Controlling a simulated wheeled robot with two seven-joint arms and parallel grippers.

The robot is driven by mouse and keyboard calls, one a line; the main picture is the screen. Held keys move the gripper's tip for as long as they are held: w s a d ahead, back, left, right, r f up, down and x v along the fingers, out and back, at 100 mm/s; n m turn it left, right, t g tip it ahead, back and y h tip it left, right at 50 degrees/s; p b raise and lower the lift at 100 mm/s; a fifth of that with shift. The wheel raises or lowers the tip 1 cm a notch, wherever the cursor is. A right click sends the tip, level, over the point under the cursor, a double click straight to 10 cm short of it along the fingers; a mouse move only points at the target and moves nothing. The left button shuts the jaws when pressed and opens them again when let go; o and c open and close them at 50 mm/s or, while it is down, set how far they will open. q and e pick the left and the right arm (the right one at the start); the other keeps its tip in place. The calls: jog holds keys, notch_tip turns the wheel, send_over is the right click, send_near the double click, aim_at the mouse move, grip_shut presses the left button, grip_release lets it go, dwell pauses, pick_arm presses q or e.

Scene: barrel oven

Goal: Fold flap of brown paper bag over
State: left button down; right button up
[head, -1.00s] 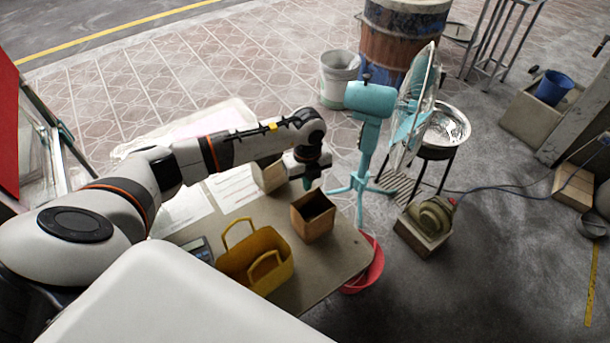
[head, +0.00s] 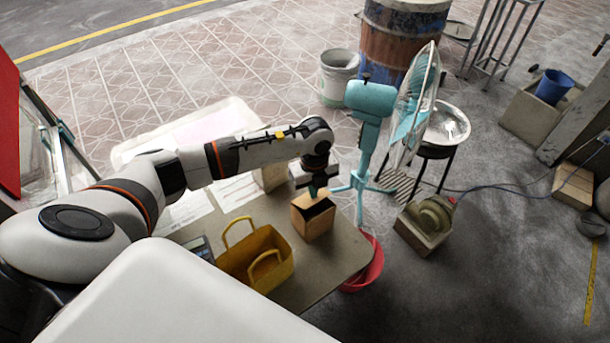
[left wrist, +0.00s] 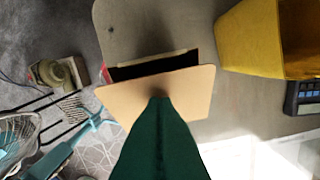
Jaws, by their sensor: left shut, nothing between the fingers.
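The brown paper bag (head: 313,221) stands upright on the table, its dark mouth open at the top. In the left wrist view the bag's tan flap (left wrist: 190,90) spans the middle, with the dark opening just beyond it. My left gripper (head: 314,192) is shut and empty, pointing down at the far rim of the bag. In the left wrist view its green fingers (left wrist: 160,112) lie together over the flap's near edge; I cannot tell if they touch it. My right gripper is not in view.
A yellow basket (head: 256,262) stands on the table left of the bag, with a calculator (head: 197,249) beside it. Another tan bag (head: 272,177) and papers lie behind. A teal fan (head: 370,105) and a red basin (head: 367,270) stand beyond the table's right edge.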

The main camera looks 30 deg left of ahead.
pick_arm(q)
jog(key=shift+s+d+f, duration=0.3)
jog(key=shift+d+f, duration=0.05)
jog(key=shift+d, duration=0.3)
jog(key=shift+f+b, duration=0.3)
jog(key=shift+f, duration=0.05)
notch_tip(320, 180, up, 9)
jog(key=p, duration=0.7)
jog(key=shift+r, duration=0.15)
